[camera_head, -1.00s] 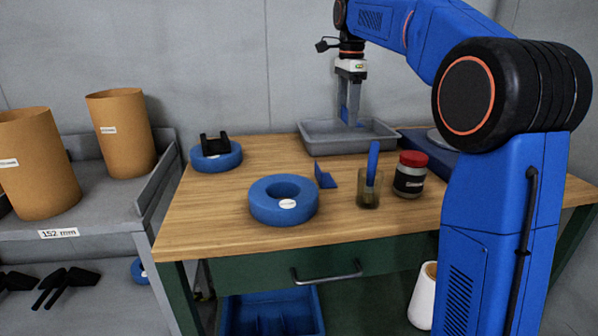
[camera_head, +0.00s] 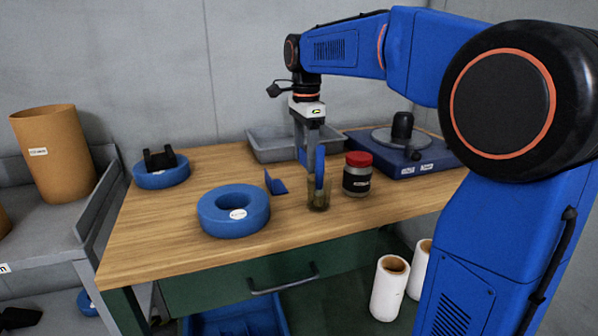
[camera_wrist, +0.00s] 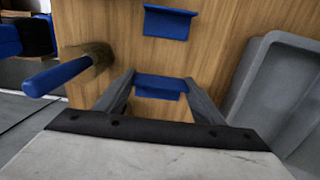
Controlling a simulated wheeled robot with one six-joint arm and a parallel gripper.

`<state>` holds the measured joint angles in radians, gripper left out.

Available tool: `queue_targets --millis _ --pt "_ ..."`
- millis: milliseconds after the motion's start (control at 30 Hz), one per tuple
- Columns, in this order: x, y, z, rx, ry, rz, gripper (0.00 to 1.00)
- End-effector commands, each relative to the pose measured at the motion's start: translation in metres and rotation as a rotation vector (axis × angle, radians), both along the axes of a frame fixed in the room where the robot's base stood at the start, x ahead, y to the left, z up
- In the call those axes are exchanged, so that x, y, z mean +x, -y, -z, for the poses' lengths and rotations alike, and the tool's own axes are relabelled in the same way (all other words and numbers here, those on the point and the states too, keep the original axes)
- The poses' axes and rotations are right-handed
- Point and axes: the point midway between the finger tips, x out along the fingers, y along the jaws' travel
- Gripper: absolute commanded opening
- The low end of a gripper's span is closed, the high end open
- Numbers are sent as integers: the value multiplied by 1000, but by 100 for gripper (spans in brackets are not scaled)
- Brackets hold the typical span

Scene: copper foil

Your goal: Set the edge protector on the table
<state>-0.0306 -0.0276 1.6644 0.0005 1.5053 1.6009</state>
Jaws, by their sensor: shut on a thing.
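My gripper (camera_head: 305,158) is shut on a blue angled edge protector (camera_wrist: 162,87), which spans between its two fingers in the wrist view (camera_wrist: 160,78). In the head view the gripper hangs pointing down over the wooden table (camera_head: 150,225), behind the glass with the blue-handled tool and in front of the grey tray. The held protector is mostly hidden there. A second blue edge protector (camera_head: 276,183) stands on the table left of the gripper; it also shows at the top of the wrist view (camera_wrist: 168,22).
A grey tray (camera_head: 265,150) lies behind. Two blue rings (camera_head: 233,222) (camera_head: 160,180) are left, the far one under a black piece. A blue device (camera_head: 425,160) is right.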

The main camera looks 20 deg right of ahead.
Motion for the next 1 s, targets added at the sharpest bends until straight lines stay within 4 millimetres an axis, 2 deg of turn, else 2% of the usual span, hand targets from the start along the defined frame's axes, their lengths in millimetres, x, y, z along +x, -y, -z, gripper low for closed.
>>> queue_targets --millis 167,433,833,867,900,933,1000 --pt "0 0 10 0 -1 0 41" --pt "0 0 43 0 -2 0 41" --pt "0 0 48 0 1 0 41" --pt "0 0 48 0 1 0 64" --pt "0 0 48 0 1 0 74" --pt "0 0 48 0 1 0 81" --pt "0 0 48 0 1 0 81"
